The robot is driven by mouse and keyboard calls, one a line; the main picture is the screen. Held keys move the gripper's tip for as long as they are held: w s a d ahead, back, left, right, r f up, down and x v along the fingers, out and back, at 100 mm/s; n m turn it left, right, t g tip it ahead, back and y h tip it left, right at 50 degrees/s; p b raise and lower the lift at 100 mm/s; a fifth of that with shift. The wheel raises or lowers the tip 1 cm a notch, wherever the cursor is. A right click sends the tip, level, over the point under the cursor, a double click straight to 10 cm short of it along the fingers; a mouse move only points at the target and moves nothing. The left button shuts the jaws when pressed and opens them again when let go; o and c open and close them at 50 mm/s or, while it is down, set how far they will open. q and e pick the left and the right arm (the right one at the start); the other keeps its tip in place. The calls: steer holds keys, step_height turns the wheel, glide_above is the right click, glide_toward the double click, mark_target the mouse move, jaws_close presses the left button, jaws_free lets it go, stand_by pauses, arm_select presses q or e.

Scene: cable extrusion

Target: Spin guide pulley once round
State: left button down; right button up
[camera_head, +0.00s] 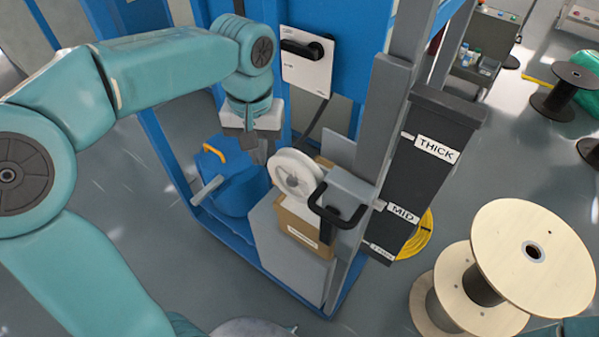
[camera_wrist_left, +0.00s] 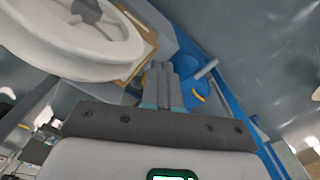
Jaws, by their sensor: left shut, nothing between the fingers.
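The guide pulley (camera_head: 290,183) is a white grooved wheel with a hub, mounted above a brown box in the middle of the head view. It also fills the upper left of the left wrist view (camera_wrist_left: 112,66). My left gripper (camera_head: 258,157) points down just left of the pulley's upper rim, its fingers shut and empty. In the left wrist view the closed fingertips (camera_wrist_left: 160,68) sit right of the pulley's rim with a small gap in the picture. I cannot tell the depth between them. My right gripper is not in view.
A black-handled switch panel (camera_head: 306,62) is behind the wrist. A grey bracket with a black handle (camera_head: 338,208) stands right of the pulley, beside a dark labelled rack (camera_head: 413,150). A blue part with an orange handle (camera_head: 232,180) is to the left. Wooden reels (camera_head: 535,245) stand at right.

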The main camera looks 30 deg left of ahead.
arm_select(q)
steer(key=shift+a, duration=0.25)
steer(key=shift+d, duration=0.1)
step_height(320, 180, up, 8)
steer(key=p, duration=0.7)
steer(key=shift+f, duration=0.2)
steer(key=d, duration=0.4)
steer(key=shift+s+d, duration=0.2)
steer(key=shift+d, duration=0.3)
